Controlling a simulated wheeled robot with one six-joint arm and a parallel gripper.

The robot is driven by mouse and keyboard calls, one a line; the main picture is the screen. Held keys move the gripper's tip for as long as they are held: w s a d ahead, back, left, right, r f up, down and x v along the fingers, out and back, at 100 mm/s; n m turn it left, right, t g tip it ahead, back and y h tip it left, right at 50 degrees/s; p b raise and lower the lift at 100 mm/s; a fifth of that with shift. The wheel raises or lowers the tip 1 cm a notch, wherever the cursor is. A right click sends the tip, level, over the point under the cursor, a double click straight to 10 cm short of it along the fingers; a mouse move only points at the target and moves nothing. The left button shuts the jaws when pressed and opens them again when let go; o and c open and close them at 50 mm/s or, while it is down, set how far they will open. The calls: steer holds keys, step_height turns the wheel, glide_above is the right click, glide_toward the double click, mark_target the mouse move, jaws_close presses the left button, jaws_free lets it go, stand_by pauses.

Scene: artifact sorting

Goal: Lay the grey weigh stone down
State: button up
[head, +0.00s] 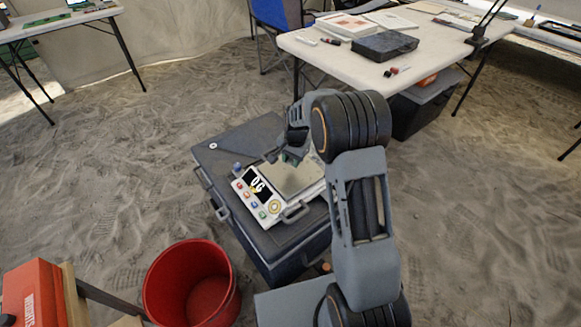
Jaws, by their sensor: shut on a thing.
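My gripper (288,158) is over the back left of the scale's plate, largely hidden by its own body and the wrist. It is shut on the grey weigh stone, of which little or nothing can be made out between the fingers. The scale (293,178) has a pale metal plate and a white front panel with a dark display (257,185) that reads like "0G", and several coloured buttons. It lies on a dark grey case (222,158). I cannot tell whether the stone touches the plate.
A red bucket (190,283) stands on the sand in front of the case. A red box (35,293) is at the lower left. A white table (345,62) with papers and a black case (384,46) stands behind. Open sand lies left of the case.

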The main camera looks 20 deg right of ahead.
mark_target(291, 170)
steer(key=shift+w+f+b, duration=0.2)
steer(key=shift+f+b, duration=0.1)
steer(key=shift+f, duration=0.7)
steer(key=shift+w+f+b, duration=0.2)
steer(key=shift+f+b, duration=0.1)
steer(key=shift+f, duration=0.7)
steer(key=shift+f, duration=0.15)
steer(key=o, duration=0.9)
steer(key=shift+o, duration=0.2)
steer(key=r+p, duration=0.1)
steer(key=r, duration=0.3)
steer(key=r+p, duration=0.1)
steer(key=r, duration=0.3)
steer(key=s+r+p, duration=0.1)
steer(key=r, duration=0.3)
steer(key=shift+d, duration=0.4)
steer(key=s+r+n+t, duration=0.1)
steer(key=s+r+n, duration=0.3)
steer(key=s, duration=0.8)
steer(key=s+r+n+t+h, duration=0.1)
steer(key=s+r+n, duration=0.3)
steer(key=s, duration=0.8)
steer(key=shift+s+a+r+n, duration=0.15)
steer(key=shift+s+a+n, duration=0.15)
steer(key=shift+a+n, duration=0.1)
